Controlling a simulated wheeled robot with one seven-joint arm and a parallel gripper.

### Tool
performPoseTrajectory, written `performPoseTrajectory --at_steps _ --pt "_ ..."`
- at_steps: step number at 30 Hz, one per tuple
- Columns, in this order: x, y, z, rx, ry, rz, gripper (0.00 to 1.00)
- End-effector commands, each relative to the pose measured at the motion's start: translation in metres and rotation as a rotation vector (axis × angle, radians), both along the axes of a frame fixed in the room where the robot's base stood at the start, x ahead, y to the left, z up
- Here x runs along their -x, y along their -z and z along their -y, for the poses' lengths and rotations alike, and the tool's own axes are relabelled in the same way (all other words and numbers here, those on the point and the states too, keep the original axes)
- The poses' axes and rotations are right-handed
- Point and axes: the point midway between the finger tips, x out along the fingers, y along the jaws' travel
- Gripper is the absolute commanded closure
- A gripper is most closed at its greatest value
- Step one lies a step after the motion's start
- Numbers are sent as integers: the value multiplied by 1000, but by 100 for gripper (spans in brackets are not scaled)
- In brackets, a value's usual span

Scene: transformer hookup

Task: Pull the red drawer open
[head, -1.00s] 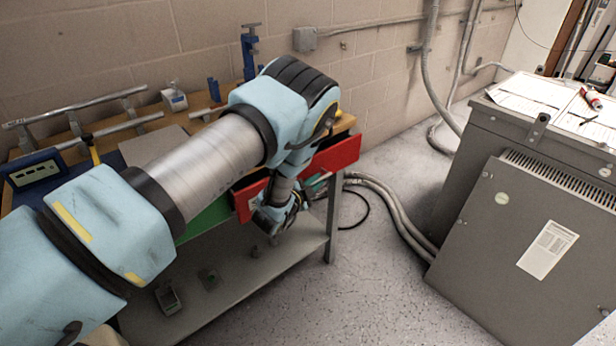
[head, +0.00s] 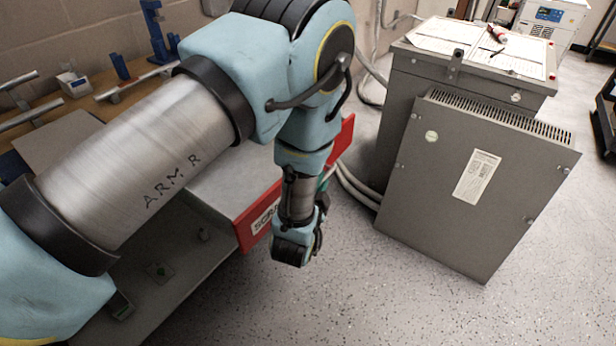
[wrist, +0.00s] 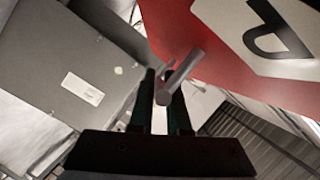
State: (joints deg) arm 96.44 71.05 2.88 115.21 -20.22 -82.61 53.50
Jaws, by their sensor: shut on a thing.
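The red drawer (head: 250,226) stands out from the workbench in the head view, with its grey inside showing behind the front. A white label with dark letters is on the front, and my arm covers its middle. In the wrist view the red front (wrist: 212,45) fills the upper right, with part of the white label. My gripper (wrist: 163,84) is shut on the drawer's grey bar handle (wrist: 184,69), which passes between its two dark fingers. In the head view my wrist hides the handle and most of the fingers.
A large grey transformer cabinet (head: 480,185) stands to the right of the drawer, with papers (head: 435,38) on top. Cables (head: 358,188) run on the floor between them. Speckled floor (head: 400,300) in front is clear. The bench top (head: 85,105) holds rails and blue fixtures.

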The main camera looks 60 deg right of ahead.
Motion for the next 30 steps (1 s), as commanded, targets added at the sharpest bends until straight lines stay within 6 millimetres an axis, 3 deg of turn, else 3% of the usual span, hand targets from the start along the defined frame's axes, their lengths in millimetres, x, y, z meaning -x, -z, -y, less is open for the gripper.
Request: performPoseTrajectory --at_steps 12,13,21,30 --pt "4 1 -1 -3 -1 -1 100" --pt "4 1 -1 -3 -1 -1 84" --pt "4 0 0 -1 0 0 55" --pt "5 0 -3 -1 1 0 55"
